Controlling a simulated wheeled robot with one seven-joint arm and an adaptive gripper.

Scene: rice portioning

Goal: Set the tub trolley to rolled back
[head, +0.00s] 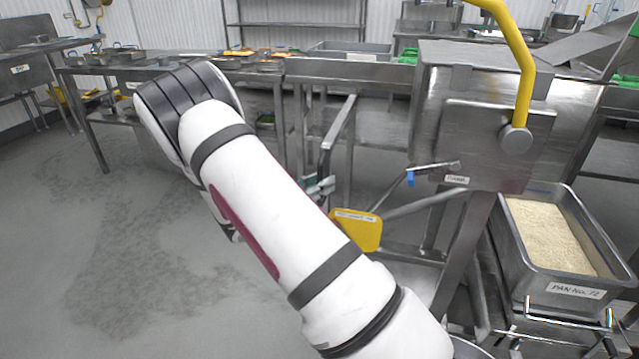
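The tub trolley (508,338) is at the lower right, a metal frame with bright bar handles at its front. A steel tub labelled "PAN No. 72" (572,291) sits on it, holding pale rice (552,236). The tub is beside and partly under the steel hopper machine (482,130). The trolley's wheels and lower frame are cut off by the picture edge. My white arm crosses the middle of the view and bends at the upper left.
A yellow bent lever (525,70) and a small blue-tipped handle (411,178) are on the hopper. A yellow labelled plate (358,230) and a metal rail (340,125) stand close to my arm. A steel bench (205,69) runs behind. The grey floor (120,250) at left is clear.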

